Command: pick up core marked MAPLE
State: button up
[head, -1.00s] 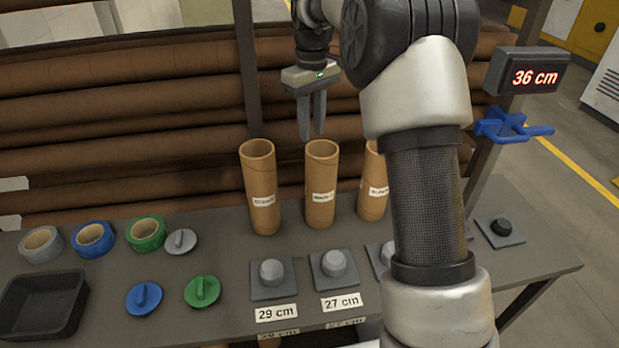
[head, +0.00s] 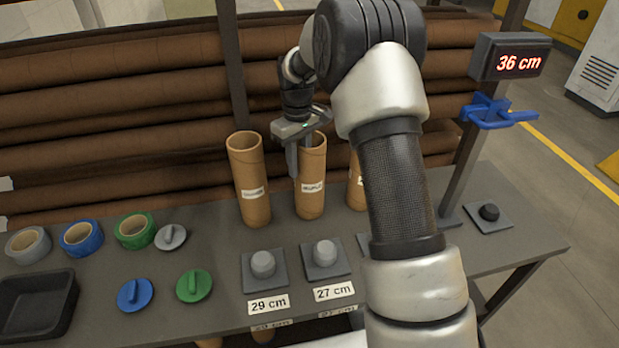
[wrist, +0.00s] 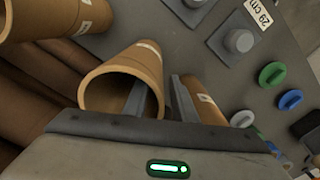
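Three upright cardboard cores stand on the bench. The middle core (head: 311,200) has a small white label that seems to read MAPLE, though the print is blurred. My gripper (head: 304,165) is at this core's top, pointing down. In the wrist view, one finger of my gripper (wrist: 158,98) reaches into the open mouth of the middle core (wrist: 148,62) and the other is outside it. The core's wall lies between the spread fingers, with gaps visible. The left core (head: 250,205) and the right core (head: 355,185), partly hidden by my arm, stand on either side.
Grey pegs on plates sit in front, by the 29 cm sign (head: 268,304) and 27 cm sign (head: 334,292). Tape rolls, lids and a black tray (head: 70,300) are at left. A display (head: 510,60) reads 36 cm. Long brown rolls (head: 110,110) lie behind.

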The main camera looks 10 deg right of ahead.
jog(key=shift+f, duration=1.5)
grip_shut()
jog(key=shift+r, duration=0.1)
